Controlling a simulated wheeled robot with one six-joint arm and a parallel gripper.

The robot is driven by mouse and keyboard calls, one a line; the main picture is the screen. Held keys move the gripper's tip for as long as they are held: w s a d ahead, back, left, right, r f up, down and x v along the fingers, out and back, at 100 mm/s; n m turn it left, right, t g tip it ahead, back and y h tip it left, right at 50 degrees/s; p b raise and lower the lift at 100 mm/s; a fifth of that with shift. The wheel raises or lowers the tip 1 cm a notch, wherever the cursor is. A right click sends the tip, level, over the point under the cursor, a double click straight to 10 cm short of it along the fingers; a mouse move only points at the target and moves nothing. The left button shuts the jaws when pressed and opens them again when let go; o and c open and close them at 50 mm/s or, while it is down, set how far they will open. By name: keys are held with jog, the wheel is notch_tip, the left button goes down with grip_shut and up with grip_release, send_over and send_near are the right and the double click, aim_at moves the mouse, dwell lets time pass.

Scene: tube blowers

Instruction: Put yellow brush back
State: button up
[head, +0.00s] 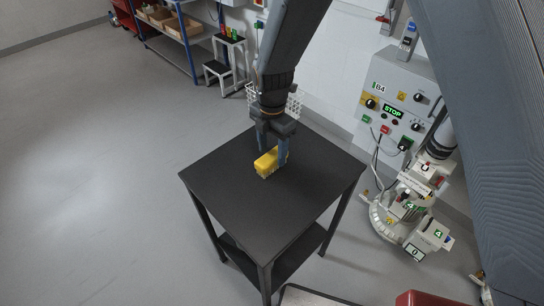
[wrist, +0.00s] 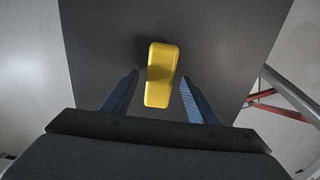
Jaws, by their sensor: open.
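The yellow brush (head: 266,163) lies on the black table (head: 240,205), near the middle of its top. In the wrist view the brush (wrist: 161,75) is a yellow block with rounded corners, long side running away from my gripper. My gripper (head: 272,158) points down at the brush from above. In the wrist view its two blue fingers (wrist: 160,92) are open, one on each side of the brush, with a gap showing on both sides. Any bristles are hidden.
A white wire basket (head: 292,100) is partly hidden behind my arm at the table's far side. A control panel (head: 385,100) and a white machine (head: 412,215) stand to the right. A blue shelf (head: 180,40) and a step stool (head: 220,70) stand behind. Floor left of the table is clear.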

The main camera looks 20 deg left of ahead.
aim_at(272, 155)
notch_tip(272, 155, up, 9)
jog(key=b, duration=0.2)
jog(key=shift+b, duration=0.3)
jog(key=w+d+r+m, duration=0.1)
jog(key=d+r+m, duration=0.1)
jog(key=d+m, duration=1.4)
jog(key=s+d+m, duration=0.4)
jog(key=d+m, duration=0.3)
jog(key=d, duration=0.4)
jog(key=s+d+m+t, duration=0.1)
jog(key=s+d+m, duration=0.4)
jog(key=d, duration=0.5)
jog(key=shift+s+d+r+m, duration=0.2)
jog(key=shift+d+m, duration=0.2)
jog(key=shift+m, duration=0.9)
